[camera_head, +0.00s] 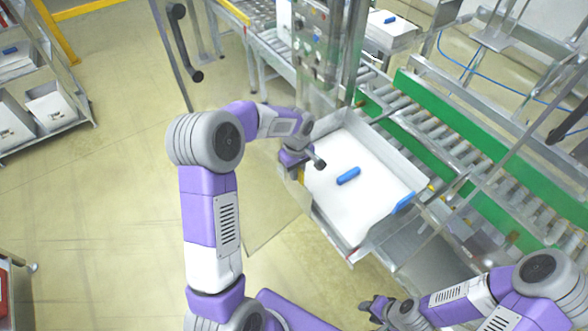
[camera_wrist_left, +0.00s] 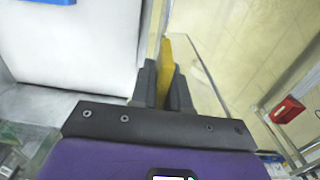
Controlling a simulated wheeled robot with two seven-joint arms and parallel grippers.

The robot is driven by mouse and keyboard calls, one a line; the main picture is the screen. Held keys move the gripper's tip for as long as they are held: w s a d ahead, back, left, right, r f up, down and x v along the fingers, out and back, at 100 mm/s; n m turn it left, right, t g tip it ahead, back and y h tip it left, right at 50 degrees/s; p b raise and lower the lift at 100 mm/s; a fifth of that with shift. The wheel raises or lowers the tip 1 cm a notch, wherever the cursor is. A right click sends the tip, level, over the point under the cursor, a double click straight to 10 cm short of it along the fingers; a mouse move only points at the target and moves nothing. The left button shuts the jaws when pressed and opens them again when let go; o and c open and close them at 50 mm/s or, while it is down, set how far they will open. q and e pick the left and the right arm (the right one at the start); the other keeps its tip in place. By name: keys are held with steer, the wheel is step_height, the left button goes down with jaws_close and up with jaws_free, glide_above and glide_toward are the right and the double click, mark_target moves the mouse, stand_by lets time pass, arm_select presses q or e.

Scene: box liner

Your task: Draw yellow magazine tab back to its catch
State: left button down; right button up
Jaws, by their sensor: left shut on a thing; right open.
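The yellow magazine tab (camera_wrist_left: 178,62) stands between the two dark fingers of my left gripper (camera_wrist_left: 163,85) in the left wrist view. The left gripper is shut on it. In the head view my left gripper (camera_head: 301,172) is at the left edge of the magazine tray (camera_head: 338,244), and only a sliver of the yellow tab (camera_head: 301,177) shows below the wrist. My right gripper (camera_head: 372,306) is open and empty at the bottom, apart from the tray. The catch cannot be made out.
White sheets fill the tray, with a blue block (camera_head: 348,176) on top. A clear panel (camera_head: 265,215) hangs off the tray's left side. A roller conveyor with green rails (camera_head: 450,130) runs along the right. A metal post (camera_head: 352,50) stands behind the tray. Open floor lies to the left.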

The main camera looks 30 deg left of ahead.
arm_select(q)
steer(key=c, duration=1.5)
jaws_free()
steer(key=shift+s+a, duration=0.1)
steer(key=shift+s, duration=0.05)
steer(key=shift+c, duration=0.2)
steer(key=o, duration=0.3)
steer(key=shift+s, duration=0.15)
steer(key=shift+o, duration=0.2)
steer(key=shift+r, duration=0.1)
steer(key=shift+w+r, duration=0.2)
steer(key=shift+r, duration=0.15)
step_height(320, 180, up, 7)
steer(key=shift+s, duration=0.15)
steer(key=shift+f, duration=0.15)
